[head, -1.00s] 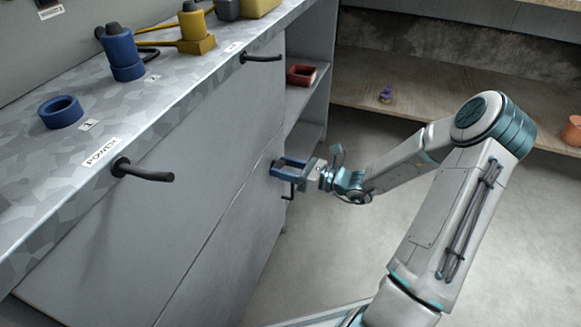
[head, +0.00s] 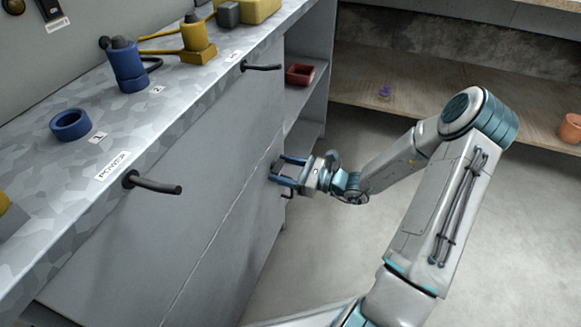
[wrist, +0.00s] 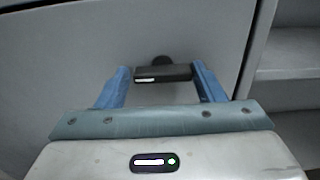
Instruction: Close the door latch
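The door latch is a short black handle on a round stub on the grey cabinet door. In the wrist view the latch (wrist: 163,73) lies crosswise between my two blue fingers, with small or no visible gaps at its ends. In the head view my gripper (head: 278,169) is at the door's far lower edge with its fingers apart. My gripper also shows in the wrist view (wrist: 160,68), open around the latch; firm contact cannot be told.
Two other black handles stick out from the cabinet front, one under the POWER label (head: 152,184) and one farther back (head: 262,67). Open shelves with a red box (head: 299,74) adjoin the door. Blue and yellow parts stand on the countertop (head: 60,180). The floor at right is clear.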

